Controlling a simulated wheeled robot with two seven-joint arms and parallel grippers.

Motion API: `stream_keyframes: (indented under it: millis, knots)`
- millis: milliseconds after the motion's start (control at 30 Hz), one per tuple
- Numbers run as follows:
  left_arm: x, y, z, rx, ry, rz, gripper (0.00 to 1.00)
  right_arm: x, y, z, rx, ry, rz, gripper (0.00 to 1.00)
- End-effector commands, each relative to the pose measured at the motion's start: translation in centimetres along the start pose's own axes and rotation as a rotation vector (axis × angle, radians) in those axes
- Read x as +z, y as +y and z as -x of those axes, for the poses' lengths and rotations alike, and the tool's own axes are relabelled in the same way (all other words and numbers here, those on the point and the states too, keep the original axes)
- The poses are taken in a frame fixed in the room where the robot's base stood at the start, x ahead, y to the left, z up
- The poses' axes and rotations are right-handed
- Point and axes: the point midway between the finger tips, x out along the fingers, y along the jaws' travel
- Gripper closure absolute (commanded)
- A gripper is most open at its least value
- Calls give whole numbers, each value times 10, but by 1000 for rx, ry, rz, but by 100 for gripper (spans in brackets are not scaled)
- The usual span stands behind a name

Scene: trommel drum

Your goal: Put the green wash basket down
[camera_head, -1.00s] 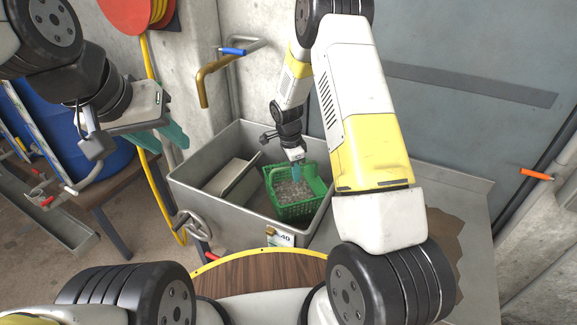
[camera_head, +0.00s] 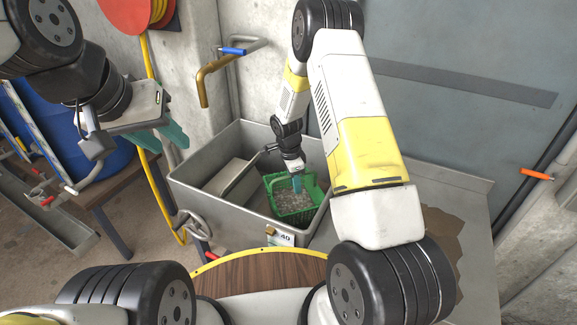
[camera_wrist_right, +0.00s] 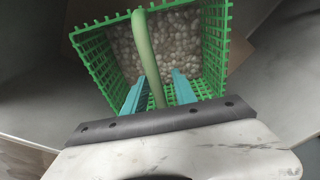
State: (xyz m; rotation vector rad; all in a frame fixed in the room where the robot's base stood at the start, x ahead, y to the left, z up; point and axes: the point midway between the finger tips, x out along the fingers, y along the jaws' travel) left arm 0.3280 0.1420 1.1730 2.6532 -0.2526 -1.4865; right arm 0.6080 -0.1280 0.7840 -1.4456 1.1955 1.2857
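The green wash basket (camera_head: 294,206), full of pale stones, sits inside the grey metal tank (camera_head: 205,200), toward its right end. In the right wrist view the basket (camera_wrist_right: 88,58) shows its mesh walls and its pale green handle (camera_wrist_right: 143,45). My right gripper (camera_head: 297,184) is down at the basket. In the wrist view the teal fingers of the right gripper (camera_wrist_right: 158,88) stand on either side of the handle, with visible gaps. Contact under the basket is hidden. My left gripper (camera_head: 172,135) is away at the upper left, apart from the tank; its fingers look spread and empty.
A tap with a blue handle (camera_head: 232,51) is on the wall behind the tank. A valve wheel (camera_head: 188,222) sits on the tank's front left. A round wooden top (camera_head: 255,273) with a yellow rim is in front. A blue barrel (camera_head: 60,125) stands at the left.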

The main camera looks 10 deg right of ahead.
Motion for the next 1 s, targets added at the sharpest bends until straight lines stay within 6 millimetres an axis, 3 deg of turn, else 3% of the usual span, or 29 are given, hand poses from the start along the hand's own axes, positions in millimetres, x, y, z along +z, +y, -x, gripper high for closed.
stream_keyframes:
  millis: [267, 700, 1000]
  knots:
    - [0, 0, 0, 0, 0, 0, 64, 0, -1, 8, -3, 0, 0, 67]
    - [0, 0, 0, 0, 0, 0, 64, 0, -1, 94, -4, 0, -1, 67]
    - [0, 0, 0, 0, 0, 0, 64, -2, 1, 128, -8, -4, 12, 67]
